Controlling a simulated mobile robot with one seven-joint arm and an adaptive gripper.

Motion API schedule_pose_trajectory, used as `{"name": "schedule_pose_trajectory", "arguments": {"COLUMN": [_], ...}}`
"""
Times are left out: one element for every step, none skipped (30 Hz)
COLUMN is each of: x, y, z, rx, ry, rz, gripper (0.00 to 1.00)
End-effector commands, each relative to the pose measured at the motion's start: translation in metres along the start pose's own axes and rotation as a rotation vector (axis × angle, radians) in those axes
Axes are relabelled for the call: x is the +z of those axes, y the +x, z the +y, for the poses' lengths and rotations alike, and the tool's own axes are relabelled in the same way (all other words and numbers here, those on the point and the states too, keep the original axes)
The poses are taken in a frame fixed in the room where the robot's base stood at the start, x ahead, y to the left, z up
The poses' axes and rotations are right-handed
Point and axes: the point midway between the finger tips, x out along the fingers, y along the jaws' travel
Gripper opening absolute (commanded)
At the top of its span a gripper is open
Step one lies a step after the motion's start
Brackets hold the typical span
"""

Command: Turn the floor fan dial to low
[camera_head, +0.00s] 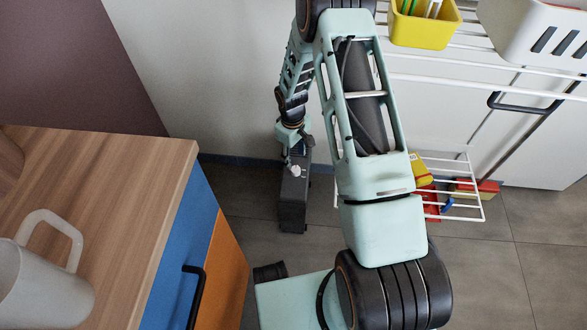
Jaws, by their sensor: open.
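A dark grey upright tower (293,205), which looks like the floor fan, stands on the floor near the wall, in the middle of the view. A small pale round knob (296,171), likely its dial, shows at the top of it. I cannot read any setting on it. My gripper (294,158) is at the far end of my arm, pointing down right at the tower's top beside the knob. It is open and small in view. I cannot tell whether its fingers touch the knob. My arm hides part of the area to the right.
A wooden-topped cabinet (120,165) with blue and orange fronts stands at the left, with a white mug (45,280) on it. A white wire rack (470,210) with colourful items, a yellow bin (425,30) and a white basket (535,35) are at the right. Grey floor (490,280) is clear at lower right.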

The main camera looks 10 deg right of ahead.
Motion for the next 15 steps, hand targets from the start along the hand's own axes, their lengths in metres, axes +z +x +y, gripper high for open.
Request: {"name": "schedule_pose_trajectory", "arguments": {"x": [0.001, 0.001, 0.001, 0.001, 0.001, 0.000, 0.000, 0.001, 0.000, 0.000, 0.000, 0.000, 0.000, 0.000, 0.000], "y": [0.015, 0.021, 0.029, 0.035, 0.040, 0.047, 0.051, 0.056, 0.061, 0.064, 0.067, 0.070, 0.072, 0.073, 0.075], "z": [-0.001, -0.001, -0.001, -0.001, -0.001, 0.000, 0.000, 0.000, 0.000, 0.000, 0.000, 0.000, 0.000, 0.000, 0.001], "rx": [-0.001, -0.001, -0.001, 0.000, 0.000, 0.000, 0.000, 0.000, 0.000, 0.001, 0.001, 0.001, 0.001, 0.001, 0.002], "ry": [0.000, 0.000, 0.000, 0.000, 0.000, 0.000, 0.000, 0.000, 0.000, 0.000, 0.000, 0.001, 0.001, 0.001, 0.001], "rz": [-0.003, -0.003, -0.002, -0.002, -0.002, -0.002, -0.002, -0.002, -0.002, -0.002, -0.002, -0.001, -0.001, 0.000, 0.000], "gripper": [0.43, 0.43, 0.43, 0.43, 0.43, 0.43, 0.43, 0.43, 0.43, 0.43, 0.43, 0.43, 0.43, 0.43, 0.43]}}
